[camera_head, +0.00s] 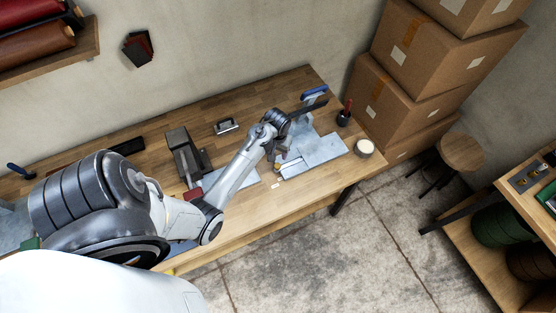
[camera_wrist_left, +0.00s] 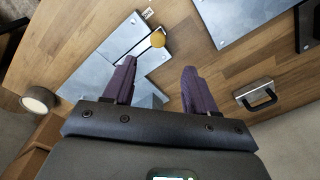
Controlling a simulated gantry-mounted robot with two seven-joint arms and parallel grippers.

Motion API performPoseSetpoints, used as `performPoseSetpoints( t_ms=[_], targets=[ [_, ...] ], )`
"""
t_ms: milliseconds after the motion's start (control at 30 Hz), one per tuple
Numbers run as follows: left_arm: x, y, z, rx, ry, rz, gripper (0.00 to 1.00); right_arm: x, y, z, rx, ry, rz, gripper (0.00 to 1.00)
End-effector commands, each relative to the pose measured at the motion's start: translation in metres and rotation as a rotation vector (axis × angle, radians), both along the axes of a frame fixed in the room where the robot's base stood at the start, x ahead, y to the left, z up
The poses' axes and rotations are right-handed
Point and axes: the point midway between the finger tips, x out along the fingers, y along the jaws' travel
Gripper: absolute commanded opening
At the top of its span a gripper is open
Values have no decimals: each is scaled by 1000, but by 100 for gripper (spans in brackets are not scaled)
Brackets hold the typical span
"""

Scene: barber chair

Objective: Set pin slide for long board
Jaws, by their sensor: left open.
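My left gripper (camera_head: 284,157) reaches over the workbench, and its two purple fingers (camera_wrist_left: 156,72) are apart with nothing between them. The knob sits by a pale slide strip (camera_wrist_left: 140,46) at the edge of a grey metal plate (camera_wrist_left: 98,82). The plate (camera_head: 322,149) also shows right of the gripper in the head view. The left finger hides part of it. I cannot make out a separate pin. My right gripper is out of view.
A dark metal block fixture (camera_head: 183,150) and a small handled tool (camera_head: 226,126) stand left of the gripper. A round pale-topped container (camera_head: 364,147) and a dark cup (camera_head: 344,115) stand at the right end. Stacked cardboard boxes (camera_head: 413,90) rise behind that end.

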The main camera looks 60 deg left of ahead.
Motion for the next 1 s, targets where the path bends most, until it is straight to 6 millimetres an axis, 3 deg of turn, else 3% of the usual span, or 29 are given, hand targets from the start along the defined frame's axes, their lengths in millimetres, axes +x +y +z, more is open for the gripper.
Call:
performPoseSetpoints(
  t_ms=[267,700,1000],
  targets=[
    [5,6,-19,-50,11,60,57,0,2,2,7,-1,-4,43],
    [4,6,-86,-47,12,58,57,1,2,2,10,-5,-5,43],
    [5,6,-112,-47,9,58,57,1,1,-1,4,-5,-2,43]
  ],
)
